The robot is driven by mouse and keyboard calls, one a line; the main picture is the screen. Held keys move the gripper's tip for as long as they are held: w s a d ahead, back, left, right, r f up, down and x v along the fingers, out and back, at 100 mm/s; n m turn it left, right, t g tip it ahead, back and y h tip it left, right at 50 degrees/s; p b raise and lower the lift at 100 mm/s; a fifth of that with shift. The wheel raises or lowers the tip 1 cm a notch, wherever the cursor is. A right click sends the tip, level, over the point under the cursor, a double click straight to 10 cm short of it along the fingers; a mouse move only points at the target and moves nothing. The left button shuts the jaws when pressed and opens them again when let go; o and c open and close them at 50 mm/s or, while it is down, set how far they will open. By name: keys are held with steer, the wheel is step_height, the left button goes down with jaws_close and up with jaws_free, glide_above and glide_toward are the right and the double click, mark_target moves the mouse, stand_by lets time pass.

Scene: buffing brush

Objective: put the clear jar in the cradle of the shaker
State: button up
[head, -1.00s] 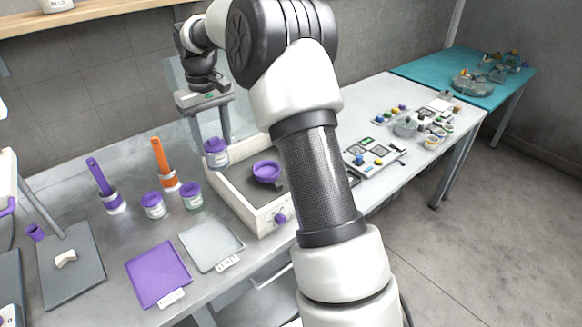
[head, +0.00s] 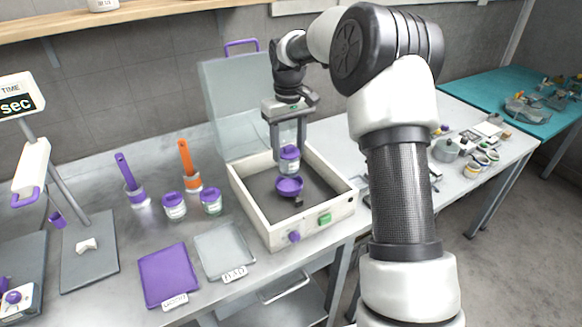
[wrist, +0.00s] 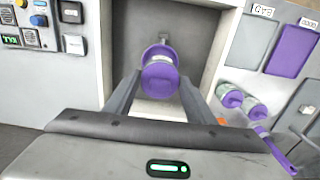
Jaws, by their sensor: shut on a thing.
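The shaker (head: 252,215) is an open white box with a dark floor, a purple knob and a green button on its front. Its purple cup-shaped cradle (head: 289,187) stands on the floor inside. My gripper (head: 289,147) points down into the box and is shut on a jar (head: 289,166) with a purple lid. The jar is upright directly above the cradle, its base close to the rim; I cannot tell whether they touch. In the wrist view the jar's lid (wrist: 160,80) sits between the fingers and mostly hides the cradle.
The shaker's clear cover (head: 228,95) stands raised behind. Two purple-lidded jars (head: 174,206) (head: 211,201), a purple-handled tool (head: 130,178) and an orange-handled one (head: 188,163) stand to the left. A purple mat (head: 168,274) and a grey mat (head: 222,250) lie in front.

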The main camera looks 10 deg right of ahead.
mark_target(289, 163)
steer(key=shift+f, duration=2.65)
steer(key=shift+f, duration=0.1)
steer(key=o, duration=1.5)
steer(key=shift+o, duration=0.2)
